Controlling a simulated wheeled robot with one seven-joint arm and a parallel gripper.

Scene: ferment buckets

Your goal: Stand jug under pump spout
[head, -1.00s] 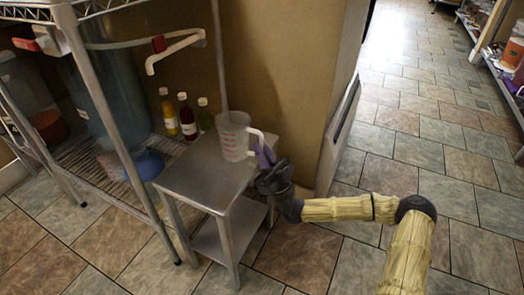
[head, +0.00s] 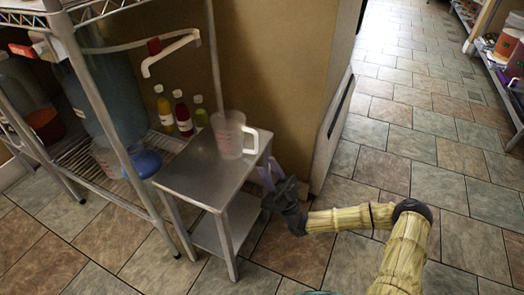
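A clear measuring jug (head: 228,138) with red markings stands upright on a small metal table (head: 185,182). Its white handle (head: 251,142) points right. A white pump spout (head: 170,54) with a red joint reaches out at upper left, its tip higher than the jug and left of it in the picture. The exact gap in depth is hard to tell. My gripper (head: 269,177), with purple fingers, is just off the table's right edge, below the handle and apart from the jug. Its fingers look spread, with nothing between them.
A wire rack (head: 75,155) at left holds a large blue bucket (head: 108,95), several bottles (head: 182,115) and a blue round item (head: 142,163). A brown wall (head: 270,60) stands behind the table. The tiled floor (head: 420,150) to the right is clear.

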